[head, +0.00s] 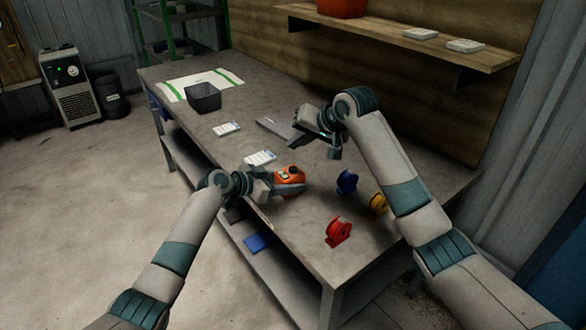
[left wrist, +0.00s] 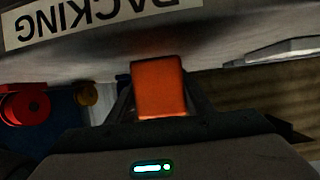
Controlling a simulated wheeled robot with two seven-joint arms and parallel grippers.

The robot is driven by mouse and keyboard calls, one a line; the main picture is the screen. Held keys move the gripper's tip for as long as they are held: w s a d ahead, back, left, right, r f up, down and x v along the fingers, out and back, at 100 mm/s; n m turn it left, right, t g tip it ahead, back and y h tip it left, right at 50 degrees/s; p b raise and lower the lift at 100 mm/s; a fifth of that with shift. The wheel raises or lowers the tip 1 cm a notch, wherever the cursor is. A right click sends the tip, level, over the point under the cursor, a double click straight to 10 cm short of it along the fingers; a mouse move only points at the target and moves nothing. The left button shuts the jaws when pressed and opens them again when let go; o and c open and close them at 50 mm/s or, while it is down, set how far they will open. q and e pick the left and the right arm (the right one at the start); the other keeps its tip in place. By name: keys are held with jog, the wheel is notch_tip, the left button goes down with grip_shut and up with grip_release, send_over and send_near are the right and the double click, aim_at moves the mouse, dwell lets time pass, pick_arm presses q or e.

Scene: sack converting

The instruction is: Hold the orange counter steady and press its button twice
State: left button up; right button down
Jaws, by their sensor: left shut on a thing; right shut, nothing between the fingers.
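The orange counter (head: 290,173) sits on the workbench near its front edge, with a dark button and a pale spot on its upper side. My left gripper (head: 283,182) is shut on the counter, its fingers on either side of it. In the left wrist view the orange counter (left wrist: 159,87) stands between the two dark fingers. My right gripper (head: 333,148) is shut and empty above the bench, behind and to the right of the counter, apart from it.
The workbench (head: 290,235) also holds blue (head: 346,182), yellow (head: 378,203) and red (head: 338,232) tape-like rolls to the right. A wooden shelf (head: 400,35) hangs above.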

pick_arm(q)
jog(key=o, duration=1.2)
jog(key=shift+o, duration=0.2)
jog(key=shift+a, duration=0.1)
jog(key=v, duration=1.2)
jog(key=shift+f, duration=0.1)
